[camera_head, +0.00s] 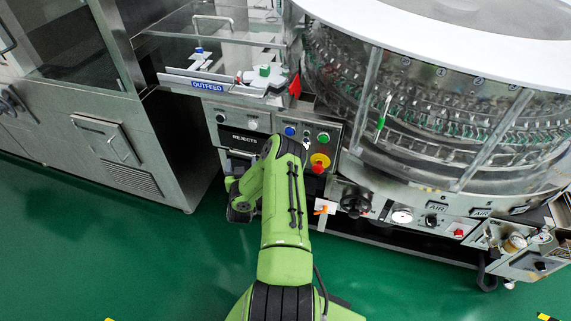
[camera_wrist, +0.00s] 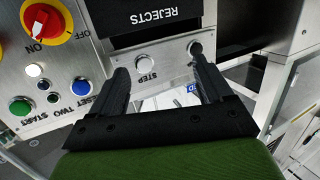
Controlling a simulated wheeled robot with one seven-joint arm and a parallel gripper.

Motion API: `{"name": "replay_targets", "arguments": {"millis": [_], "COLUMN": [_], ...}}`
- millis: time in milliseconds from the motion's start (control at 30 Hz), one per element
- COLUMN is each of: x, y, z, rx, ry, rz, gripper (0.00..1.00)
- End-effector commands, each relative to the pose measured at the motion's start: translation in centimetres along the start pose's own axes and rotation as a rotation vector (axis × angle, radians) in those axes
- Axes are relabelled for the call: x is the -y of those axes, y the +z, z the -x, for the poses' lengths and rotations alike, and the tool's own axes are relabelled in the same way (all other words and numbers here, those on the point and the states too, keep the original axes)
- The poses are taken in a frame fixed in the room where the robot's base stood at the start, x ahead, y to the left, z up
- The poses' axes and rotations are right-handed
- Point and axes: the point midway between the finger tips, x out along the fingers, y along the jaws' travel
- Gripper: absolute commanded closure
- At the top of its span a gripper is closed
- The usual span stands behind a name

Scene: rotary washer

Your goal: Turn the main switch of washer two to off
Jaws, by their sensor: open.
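The main switch (camera_wrist: 46,22) is a red rotary handle on a yellow disc, at the upper left of the wrist view, where the panel appears upside down. Its white mark points toward the ON label (camera_wrist: 35,47); the OFF label (camera_wrist: 86,35) is to the right. In the head view the switch (camera_head: 319,162) is just right of my arm. My gripper (camera_wrist: 160,60) is open and empty in the wrist view, in front of the area around the STEP button, to the right of the switch and apart from it. In the head view my arm hides the gripper fingers.
The panel marked TWO has green (camera_wrist: 20,106), blue (camera_wrist: 80,88) and white buttons. A STEP button (camera_wrist: 146,62) and the black REJECTS box (camera_wrist: 150,18) are close to the fingers. In the head view the round glass washer (camera_head: 430,110) stands right, a steel cabinet (camera_head: 110,130) left.

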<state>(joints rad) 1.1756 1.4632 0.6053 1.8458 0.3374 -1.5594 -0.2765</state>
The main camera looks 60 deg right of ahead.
Motion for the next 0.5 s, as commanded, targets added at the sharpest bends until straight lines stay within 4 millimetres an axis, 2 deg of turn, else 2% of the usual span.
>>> {"name": "replay_targets", "arguments": {"millis": [33, 100, 200, 333, 500], "x": [-3.0, -6.2, -8.9, -10.1, -10.7], "y": [3.5, 6.1, 8.4, 9.2, 9.5], "z": [0.8, 2.3, 4.3, 5.2, 3.7], "rx": [-0.02, -0.063, -0.104, -0.127, -0.131], "ry": [0.103, 0.224, 0.345, 0.404, 0.404], "rz": [-0.026, -0.038, -0.039, -0.035, -0.037], "gripper": [0.21, 0.21, 0.21, 0.21, 0.21]}}
